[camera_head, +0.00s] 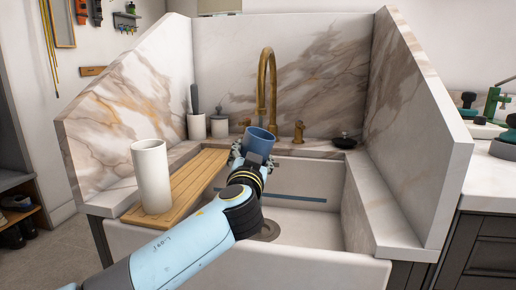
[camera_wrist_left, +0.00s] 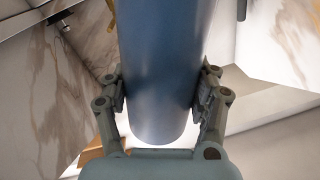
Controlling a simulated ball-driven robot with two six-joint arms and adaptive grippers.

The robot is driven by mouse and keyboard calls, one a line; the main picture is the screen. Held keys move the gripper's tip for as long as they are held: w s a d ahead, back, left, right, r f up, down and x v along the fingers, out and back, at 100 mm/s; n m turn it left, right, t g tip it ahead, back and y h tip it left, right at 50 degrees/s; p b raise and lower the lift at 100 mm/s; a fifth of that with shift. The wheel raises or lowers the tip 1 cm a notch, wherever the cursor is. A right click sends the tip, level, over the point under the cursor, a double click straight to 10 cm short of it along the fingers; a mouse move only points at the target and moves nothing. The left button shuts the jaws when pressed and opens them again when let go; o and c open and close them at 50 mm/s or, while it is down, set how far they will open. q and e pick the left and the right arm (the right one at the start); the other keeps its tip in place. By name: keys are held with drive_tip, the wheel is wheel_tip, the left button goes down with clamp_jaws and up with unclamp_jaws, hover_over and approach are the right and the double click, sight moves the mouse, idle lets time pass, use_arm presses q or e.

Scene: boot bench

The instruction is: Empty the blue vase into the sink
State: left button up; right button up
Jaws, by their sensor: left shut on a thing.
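The blue vase (camera_head: 258,141) is held by my left gripper (camera_head: 254,157) above the sink (camera_head: 300,222), towards its left back part. In the head view it looks close to upright, with its rim at the top; its inside is too small to read. In the left wrist view the blue vase (camera_wrist_left: 165,70) fills the middle, with the two fingers of my left gripper (camera_wrist_left: 163,95) pressed on its sides. The sink is white with a round drain (camera_head: 268,230), partly hidden by my left arm. My right gripper is not in view.
A white vase (camera_head: 152,176) stands on a slatted wooden board (camera_head: 190,185) at the sink's left. A brass faucet (camera_head: 267,85) rises behind the blue vase, with a brass handle (camera_head: 298,132) beside it. Marble walls (camera_head: 420,140) enclose the sink. The right basin is clear.

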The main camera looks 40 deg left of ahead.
use_arm(q)
drive_tip(key=m, duration=0.1)
drive_tip(key=p, duration=0.1)
drive_tip(key=a+m, duration=0.1)
drive_tip(key=shift+s+r+m+t, duration=0.2)
drive_tip(key=shift+s+m+t, duration=0.05)
drive_tip(key=shift+m+t, duration=0.05)
drive_tip(key=shift+s+m+p, duration=0.1)
drive_tip(key=shift+m+p, duration=0.9)
drive_tip(key=m+p, duration=0.3)
drive_tip(key=shift+s+a+r+m+t, duration=0.1)
drive_tip(key=shift+s+a+m+t, duration=0.05)
drive_tip(key=shift+a+m+t, duration=0.2)
drive_tip(key=shift+m+t+h, duration=0.25)
drive_tip(key=shift+m+h, duration=0.15)
drive_tip(key=shift+m, duration=1.55)
drive_tip(key=m, duration=0.2)
drive_tip(key=m+p, duration=0.1)
drive_tip(key=shift+d+r+t, duration=0.3)
drive_tip(key=shift+r, duration=0.1)
drive_tip(key=shift+w+d+m+h, duration=0.25)
drive_tip(key=shift+m+h, duration=0.15)
drive_tip(key=shift+m, duration=0.6)
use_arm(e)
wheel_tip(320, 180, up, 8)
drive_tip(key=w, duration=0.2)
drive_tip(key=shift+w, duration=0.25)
